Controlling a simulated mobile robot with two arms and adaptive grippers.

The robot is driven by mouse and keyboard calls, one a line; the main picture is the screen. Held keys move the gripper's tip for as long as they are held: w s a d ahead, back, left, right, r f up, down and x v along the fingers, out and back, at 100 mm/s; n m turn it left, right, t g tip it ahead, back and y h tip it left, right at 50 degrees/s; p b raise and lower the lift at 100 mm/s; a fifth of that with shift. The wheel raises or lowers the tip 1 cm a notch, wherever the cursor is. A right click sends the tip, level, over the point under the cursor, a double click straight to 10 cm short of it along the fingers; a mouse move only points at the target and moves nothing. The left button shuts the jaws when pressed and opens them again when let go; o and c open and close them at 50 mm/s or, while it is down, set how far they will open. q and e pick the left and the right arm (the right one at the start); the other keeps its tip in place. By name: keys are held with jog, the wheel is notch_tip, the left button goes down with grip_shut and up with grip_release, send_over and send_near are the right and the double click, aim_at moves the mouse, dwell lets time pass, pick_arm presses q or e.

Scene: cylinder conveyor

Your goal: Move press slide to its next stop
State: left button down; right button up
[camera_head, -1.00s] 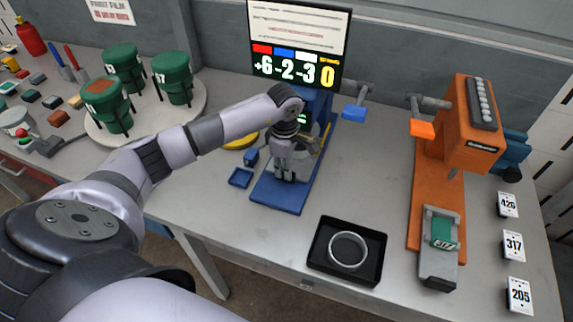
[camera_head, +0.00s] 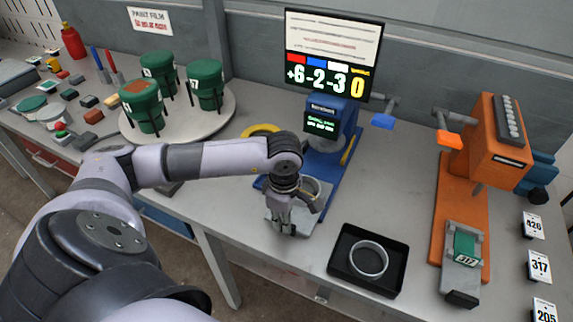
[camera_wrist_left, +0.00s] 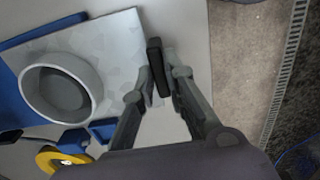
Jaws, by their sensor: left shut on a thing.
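The blue press (camera_head: 330,135) stands at the back middle. Its grey slide plate (camera_head: 311,219) juts out toward the table's front edge and carries a grey ring-shaped cup (camera_head: 311,186). In the left wrist view the plate (camera_wrist_left: 128,40) and the cup (camera_wrist_left: 60,90) lie left of the fingers. My left gripper (camera_head: 284,232) is at the plate's front end. In the left wrist view the gripper (camera_wrist_left: 158,85) is shut on a dark upright handle (camera_wrist_left: 155,62) at the plate's edge. My forearm hides part of the press base. My right gripper is not in view.
An orange press (camera_head: 492,140) with a green block (camera_head: 466,245) on its slide stands at right. A black tray (camera_head: 338,262) holding a ring (camera_head: 369,259) lies right of my gripper. A round stand (camera_head: 213,122) with green canisters is at left. A display (camera_head: 333,55) stands behind.

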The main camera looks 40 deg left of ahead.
pick_arm(q)
jog(key=shift+s+f, duration=0.1)
jog(key=shift+s, duration=0.15)
jog(key=c, duration=1.6)
grip_release()
jog(key=shift+s, duration=0.1)
jog(key=shift+r, duration=0.25)
notch_tip(320, 180, up, 12)
jog(key=shift+f, duration=0.15)
